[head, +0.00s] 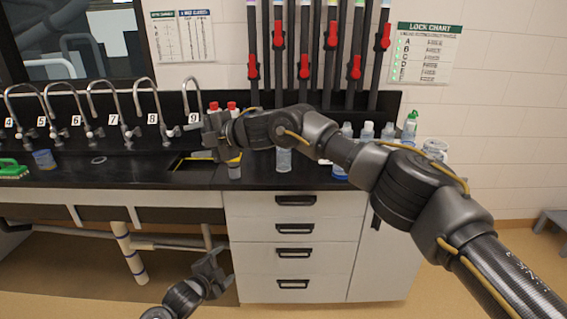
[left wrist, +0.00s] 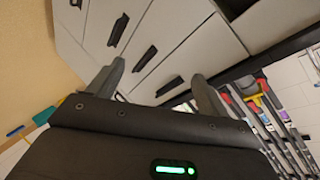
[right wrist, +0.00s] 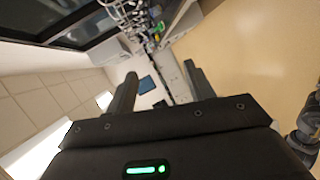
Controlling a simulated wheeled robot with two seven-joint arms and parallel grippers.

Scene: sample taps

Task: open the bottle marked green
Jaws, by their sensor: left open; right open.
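A bottle with a green top (head: 410,128) stands at the right back of the black counter. Small clear bottles with pale caps (head: 367,132) stand beside it, partly behind my right arm. A clear bottle (head: 284,160) stands nearer the front edge, its top hidden by that arm. Two red-topped items (head: 222,106) show behind my right gripper. No green label is readable on them. My right gripper (head: 210,136) is open above the counter by the sink. My left gripper (head: 214,264) is open and low, in front of the cabinet; drawers (left wrist: 145,58) fill its wrist view.
Black pipes with red levers (head: 305,66) stand on the wall behind the counter, with coloured tops. A lock chart (head: 425,52) hangs to the right. Numbered curved taps (head: 113,120) line the left. A green brush (head: 14,168) and blue-labelled tub (head: 44,160) are far left.

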